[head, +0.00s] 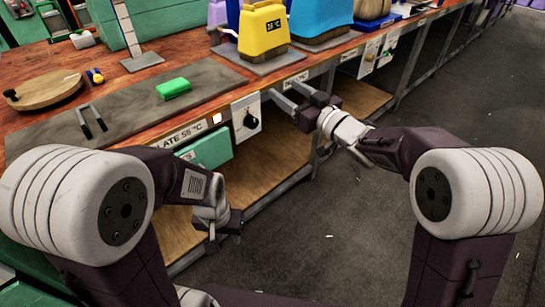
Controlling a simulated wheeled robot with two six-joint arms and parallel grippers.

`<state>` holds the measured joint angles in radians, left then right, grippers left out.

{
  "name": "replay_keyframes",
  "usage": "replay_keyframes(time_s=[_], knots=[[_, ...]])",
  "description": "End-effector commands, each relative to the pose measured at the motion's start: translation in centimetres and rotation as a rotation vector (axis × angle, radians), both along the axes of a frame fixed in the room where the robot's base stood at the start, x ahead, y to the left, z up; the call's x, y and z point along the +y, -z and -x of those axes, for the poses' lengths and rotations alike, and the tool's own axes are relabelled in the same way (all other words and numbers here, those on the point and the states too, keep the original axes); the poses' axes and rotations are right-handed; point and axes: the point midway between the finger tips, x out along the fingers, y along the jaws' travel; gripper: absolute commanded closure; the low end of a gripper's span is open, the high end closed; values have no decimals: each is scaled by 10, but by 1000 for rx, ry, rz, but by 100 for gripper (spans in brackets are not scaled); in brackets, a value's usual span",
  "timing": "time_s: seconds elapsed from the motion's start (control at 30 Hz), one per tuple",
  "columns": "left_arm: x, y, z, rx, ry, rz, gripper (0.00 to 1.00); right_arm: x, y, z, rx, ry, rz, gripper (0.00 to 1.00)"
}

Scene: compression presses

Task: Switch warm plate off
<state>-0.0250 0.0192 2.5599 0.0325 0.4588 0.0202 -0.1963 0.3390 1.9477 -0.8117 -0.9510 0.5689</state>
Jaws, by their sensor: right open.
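A white switch panel (240,125) with a black knob (251,121) is on the bench front, beside a label (180,137) reading "PLATE 55 °C". Above it on the bench lies a long dark grey plate (130,108), probably the warm plate. A green block (173,88) and black-handled tongs (92,122) rest on it. My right gripper (277,91) is open and empty, its fingers pointing left, a little right of the knob in the picture and apart from it. My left gripper (225,232) hangs low in front of the bench; its fingers are mostly hidden.
A yellow press-like item (263,35) and a blue one (320,18) stand on the bench at the back. A green drawer-like box (207,150) sits below the label. Another switch panel (369,58) is farther right. The dark floor (440,100) at right is clear.

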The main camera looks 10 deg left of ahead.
Motion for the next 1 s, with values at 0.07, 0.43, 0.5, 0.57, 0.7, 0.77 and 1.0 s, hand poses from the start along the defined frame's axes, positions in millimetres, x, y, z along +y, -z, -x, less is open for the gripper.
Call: replay_keyframes(time_s=[0.07, 0.43, 0.5, 0.57, 0.7, 0.77, 1.0], knots=[[0, 73, 0, 0, 0, 0, 64, 16, 80, 1, -1, -37, 14, 41], [0, 138, 0, 0, 0, 0, 64, 41, 167, 7, 34, -82, 24, 41], [0, 136, 0, 0, 0, 0, 64, 41, 165, 6, 34, -82, 24, 41], [0, 137, 0, -1, 0, 0, 64, 43, 165, 5, 34, -82, 24, 41], [0, 151, 0, -1, 0, 0, 64, 60, 169, -8, 32, -84, 24, 41], [0, 157, 0, 0, 0, 0, 64, 70, 170, -16, 32, -84, 25, 41], [1, 170, 0, 0, 0, 0, 64, 103, 167, -42, 33, -82, 25, 41]])
